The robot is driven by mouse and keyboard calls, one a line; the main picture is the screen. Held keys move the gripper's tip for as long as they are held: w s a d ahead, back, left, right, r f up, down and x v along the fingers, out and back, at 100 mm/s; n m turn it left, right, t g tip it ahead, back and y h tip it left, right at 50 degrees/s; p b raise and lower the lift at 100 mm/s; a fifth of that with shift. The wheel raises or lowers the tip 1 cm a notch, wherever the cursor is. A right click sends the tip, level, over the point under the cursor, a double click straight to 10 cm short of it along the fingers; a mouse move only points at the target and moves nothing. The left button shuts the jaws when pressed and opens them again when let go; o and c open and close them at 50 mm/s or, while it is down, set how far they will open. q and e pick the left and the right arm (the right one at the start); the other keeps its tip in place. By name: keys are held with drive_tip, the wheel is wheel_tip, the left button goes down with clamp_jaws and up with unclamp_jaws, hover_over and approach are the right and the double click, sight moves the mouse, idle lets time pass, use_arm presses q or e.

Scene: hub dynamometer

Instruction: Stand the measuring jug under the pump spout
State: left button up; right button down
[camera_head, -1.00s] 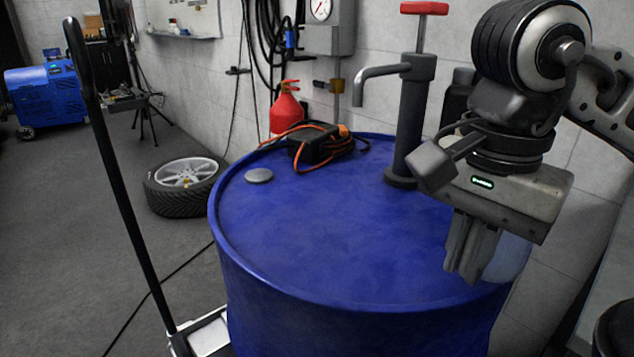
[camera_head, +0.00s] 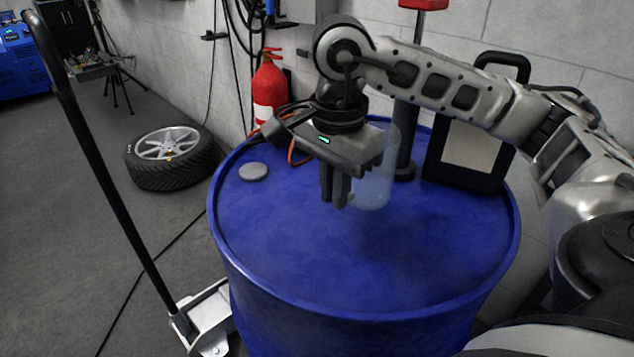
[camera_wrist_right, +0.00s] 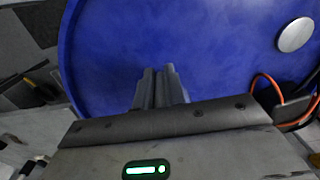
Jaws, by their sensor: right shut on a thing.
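The clear, pale measuring jug (camera_head: 374,182) is in the head view, just right of and partly behind my right gripper (camera_head: 338,200). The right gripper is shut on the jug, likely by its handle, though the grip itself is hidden. The jug looks upright over the drum; I cannot tell whether its base touches the lid. The wrist view shows the closed fingers (camera_wrist_right: 160,88) but not the jug. The dark pump post (camera_head: 405,145) stands behind the jug, its red handle (camera_head: 423,3) at the top edge. My right arm hides the spout. My left gripper is out of view.
The blue drum top (camera_head: 300,240) is clear in front. A grey cap (camera_head: 253,172) lies at its left, with an orange cable (camera_head: 296,150) behind my gripper. A black container with a pale label (camera_head: 468,148) stands at the right. A red extinguisher (camera_head: 270,90) is behind.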

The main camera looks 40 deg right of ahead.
drive_tip(key=w, duration=0.3)
drive_tip(key=shift+w+a, duration=0.15)
drive_tip(key=shift+w, duration=0.15)
wheel_tip(320, 180, down, 4)
drive_tip(key=shift+r, duration=0.25)
drive_tip(key=shift+f, duration=0.2)
drive_tip(key=c, duration=1.5)
unclamp_jaws()
drive_tip(key=shift+r, duration=0.1)
